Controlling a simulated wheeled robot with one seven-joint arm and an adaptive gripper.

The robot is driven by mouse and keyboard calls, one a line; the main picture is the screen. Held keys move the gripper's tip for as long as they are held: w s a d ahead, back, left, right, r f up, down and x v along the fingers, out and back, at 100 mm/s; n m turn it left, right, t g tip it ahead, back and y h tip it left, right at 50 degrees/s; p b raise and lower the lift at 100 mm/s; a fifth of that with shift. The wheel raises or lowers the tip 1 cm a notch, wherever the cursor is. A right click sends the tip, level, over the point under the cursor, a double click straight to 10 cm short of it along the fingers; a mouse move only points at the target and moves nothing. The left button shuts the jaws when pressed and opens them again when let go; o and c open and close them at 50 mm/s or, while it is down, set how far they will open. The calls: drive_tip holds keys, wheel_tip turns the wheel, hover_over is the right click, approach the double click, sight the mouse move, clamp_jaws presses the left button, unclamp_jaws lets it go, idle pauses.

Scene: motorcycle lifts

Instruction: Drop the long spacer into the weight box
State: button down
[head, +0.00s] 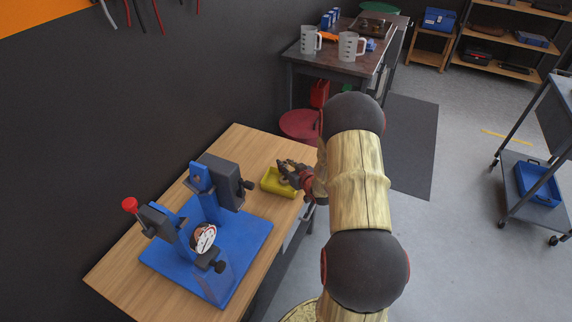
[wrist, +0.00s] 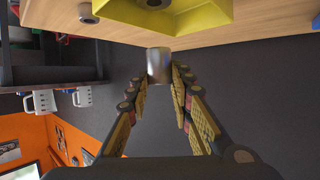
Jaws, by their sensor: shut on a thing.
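My gripper (wrist: 161,72) is shut on a short-looking silver metal cylinder, the spacer (wrist: 159,62), held between its fingertips in the wrist view. The yellow open box (wrist: 222,12) lies just beyond the fingertips there, with a dark round piece (wrist: 155,3) partly visible inside. In the head view the yellow box (head: 270,187) sits on the wooden bench, and my gripper (head: 284,170) is at its back right, close above it. The held spacer is hard to make out in the head view.
A blue-based fixture with a dial gauge (head: 203,238) stands on the wooden bench (head: 125,280) left of the box. Another small metal cylinder (wrist: 87,13) rests on the bench near the box. A dark table with two mugs (head: 350,46) stands behind, beside a red stool (head: 298,124).

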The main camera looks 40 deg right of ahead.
drive_tip(key=c, duration=1.6)
unclamp_jaws()
drive_tip(key=shift+o, duration=0.5)
drive_tip(key=shift+s, duration=0.1)
drive_tip(key=v, duration=1.2)
